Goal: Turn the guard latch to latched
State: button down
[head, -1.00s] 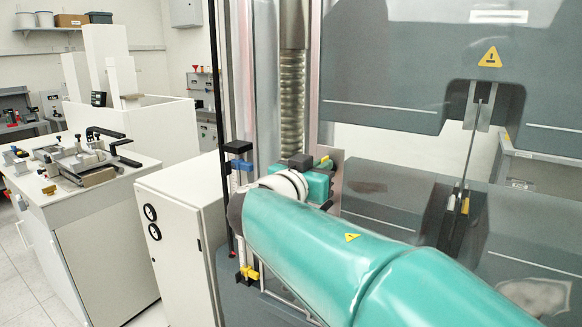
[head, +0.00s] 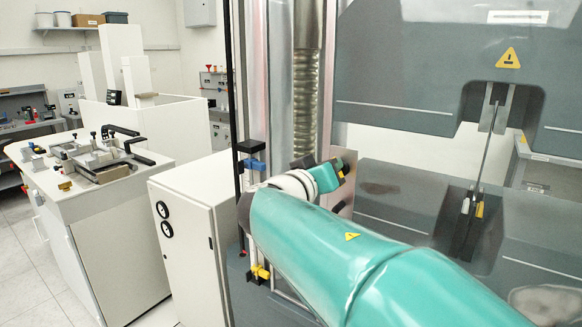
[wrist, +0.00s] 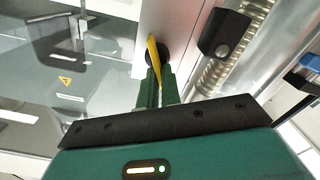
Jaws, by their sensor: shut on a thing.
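The guard latch (wrist: 154,55) is a yellow lever in the wrist view, set on a dark round hub on a pale metal plate. My gripper (wrist: 157,90) is shut on the lever, its two green fingers on either side of it. In the head view my gripper (head: 338,173) is beside the plate at the frame's left column, tilted up to the right. Only a small yellow piece of the latch (head: 346,169) shows there; the gripper hides most of it. I cannot tell the latch's exact angle.
The grey guard (head: 420,60) with a warning sign stands at the right. A ribbed screw column (head: 306,90) rises behind my gripper. A black clamp block (head: 251,146) on a rod is to the left. A white cabinet (head: 185,240) stands below left.

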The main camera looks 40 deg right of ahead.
jog(key=n, duration=0.4)
jog(key=f+n, duration=0.1)
jog(key=n, duration=0.7)
jog(key=shift+w+a+f, duration=0.15)
jog(key=shift+w, duration=0.25)
jog(key=shift+n, duration=0.3)
jog(key=c, duration=1.6)
grip_release()
jog(key=shift+a, duration=0.1)
jog(key=v, duration=1.3)
jog(key=shift+a, duration=0.3)
